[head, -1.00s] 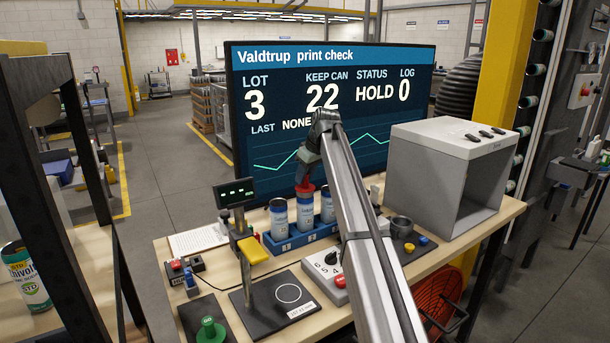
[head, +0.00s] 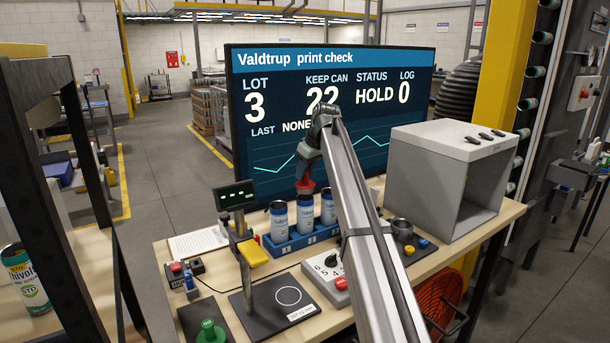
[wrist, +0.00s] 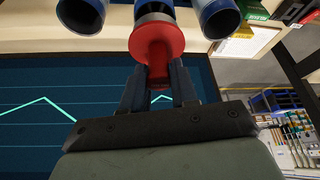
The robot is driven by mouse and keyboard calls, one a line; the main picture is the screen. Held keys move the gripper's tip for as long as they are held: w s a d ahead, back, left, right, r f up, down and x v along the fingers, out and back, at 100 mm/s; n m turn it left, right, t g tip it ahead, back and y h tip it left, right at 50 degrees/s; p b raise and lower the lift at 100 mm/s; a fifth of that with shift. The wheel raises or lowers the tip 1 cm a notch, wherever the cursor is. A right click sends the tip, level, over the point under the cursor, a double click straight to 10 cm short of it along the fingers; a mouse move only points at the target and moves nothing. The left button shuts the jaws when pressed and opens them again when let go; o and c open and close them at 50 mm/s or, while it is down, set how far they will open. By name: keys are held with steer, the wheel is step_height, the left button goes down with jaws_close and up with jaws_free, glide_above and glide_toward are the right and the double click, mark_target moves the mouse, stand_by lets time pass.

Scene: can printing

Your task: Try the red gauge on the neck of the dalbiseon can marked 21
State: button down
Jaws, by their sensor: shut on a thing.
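My gripper (wrist: 160,88) is shut on the red gauge (wrist: 155,45), which has a round flange and a pale rim at its far end. In the head view the red gauge (head: 305,186) is just above the middle can (head: 305,215) in the rack, with the can's dark mouth showing below it. A left can (head: 278,222) and a right can (head: 328,208) stand beside it, blue and white and open-topped. I cannot read a 21 on any can.
The cans stand in a blue rack (head: 290,246) before the large screen (head: 335,110), which reads keep can 22. A gauge stand with a yellow block (head: 252,254) is left, a dial box (head: 330,272) in front, a grey open box (head: 445,170) right.

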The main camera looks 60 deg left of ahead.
steer(key=shift+r, duration=2.45)
steer(key=shift+s, duration=0.1)
